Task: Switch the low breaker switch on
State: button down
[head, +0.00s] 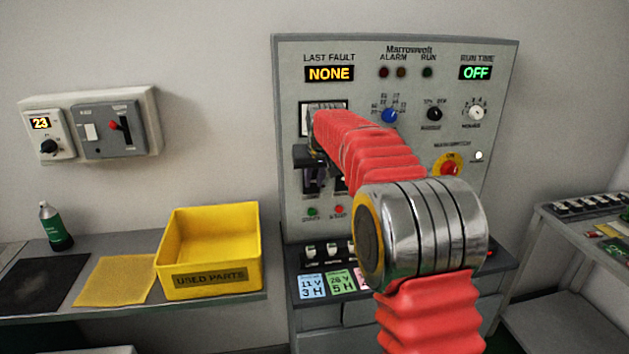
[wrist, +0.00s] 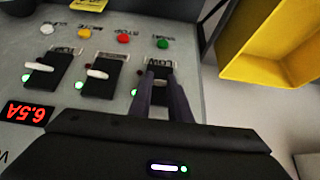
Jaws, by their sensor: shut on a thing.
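In the wrist view a grey panel carries a row of three black breaker switches with pale levers: a left one (wrist: 38,70), a middle one (wrist: 98,74) and a right one (wrist: 158,68). Small printing by them is too blurred to read. My gripper (wrist: 160,74) is at the right switch, its two dark fingers shut on that lever and partly hiding it. Small green lamps glow by the switches. In the head view my gripper (head: 315,182) is against the lower left of the grey cabinet (head: 400,55), largely blocked by my red arm.
The yellow used parts bin (head: 210,284) stands on the left bench; it also shows in the wrist view (wrist: 290,50). Knobs and a red button (head: 449,167) sit on the cabinet's right.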

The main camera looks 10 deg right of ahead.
jog(key=shift+r, duration=0.1)
jog(key=c, duration=1.6)
grip_release()
jog(key=shift+c, duration=0.2)
jog(key=v, duration=1.3)
jog(key=shift+s+r, duration=0.15)
jog(key=shift+r, duration=0.05)
